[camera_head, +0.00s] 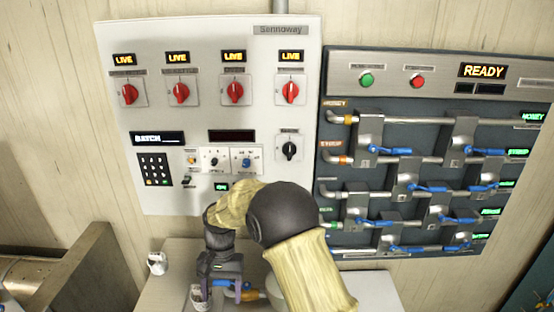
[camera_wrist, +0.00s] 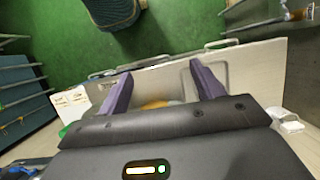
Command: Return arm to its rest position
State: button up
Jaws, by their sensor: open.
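My arm (camera_head: 308,268) reaches up in front of the wall panels in the head view and bends down to the left. My gripper (camera_wrist: 163,82) shows two purple fingers spread wide apart in the wrist view, with nothing held between them. In the head view the gripper (camera_head: 222,292) hangs low over the pale counter (camera_head: 172,285), partly cut by the lower edge. Something orange (camera_wrist: 158,104) shows past the gripper body in the wrist view, mostly hidden.
A white panel (camera_head: 205,90) has several red knobs under LIVE signs. A dark valve panel (camera_head: 340,92) reading READY, with blue handles, stands at right. A white cup (camera_head: 157,263) sits on the counter. Green floor (camera_wrist: 185,40) is open beyond the counter.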

jog(key=d+r+t, duration=0.2)
jog(key=d+r, duration=0.1)
jog(key=d, duration=0.6)
jog(key=s+d+r+t, duration=0.2)
jog(key=s+d, duration=0.4)
jog(key=d, duration=0.4)
jog(key=s+d+r+t, duration=0.2)
jog(key=s+d, duration=0.4)
jog(key=d, duration=0.4)
jog(key=shift+d+r+t, duration=0.3)
jog(key=shift+d+r, duration=0.05)
